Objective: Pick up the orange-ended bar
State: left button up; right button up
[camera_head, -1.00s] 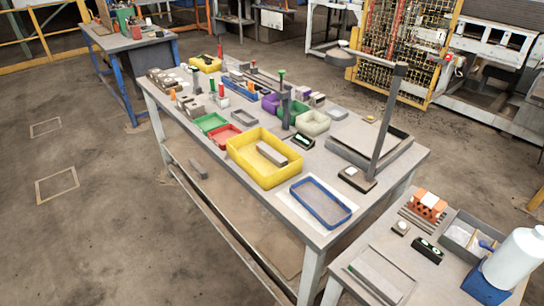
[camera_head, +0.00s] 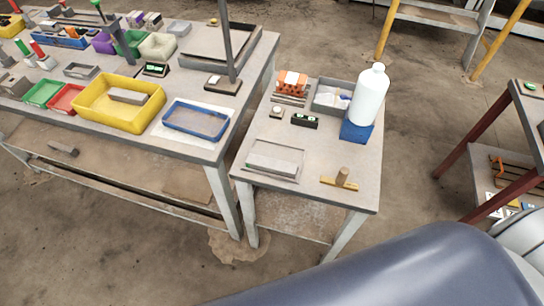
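I cannot make out a bar with clearly orange ends. On the small table (camera_head: 318,158) at centre right, an orange block with holes and a pale patch on top (camera_head: 291,83) stands at the back left. Thin grey-brown bars (camera_head: 289,99) lie just in front of it; their ends are too small to tell. Neither my left nor my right gripper is in view.
The small table also bears a white bottle (camera_head: 370,95) on a blue block, a grey tray (camera_head: 331,97), a flat tray (camera_head: 274,160) and a yellow-based tool (camera_head: 340,180). A large table (camera_head: 200,150) with bins stands left. A red-brown-framed table (camera_head: 490,165) stands right.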

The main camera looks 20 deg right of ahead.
aim_at(139, 100)
jog(key=i+j+z, duration=0.1)
jog(key=j, duration=0.25)
jog(key=i+j+z, duration=0.1)
jog(key=i+j, duration=0.2)
jog(key=i+j+z, duration=0.1)
jog(key=j, duration=0.35)
jog(key=i+j+z, duration=0.1)
jog(key=i+j, duration=0.15)
jog(key=j, duration=0.15)
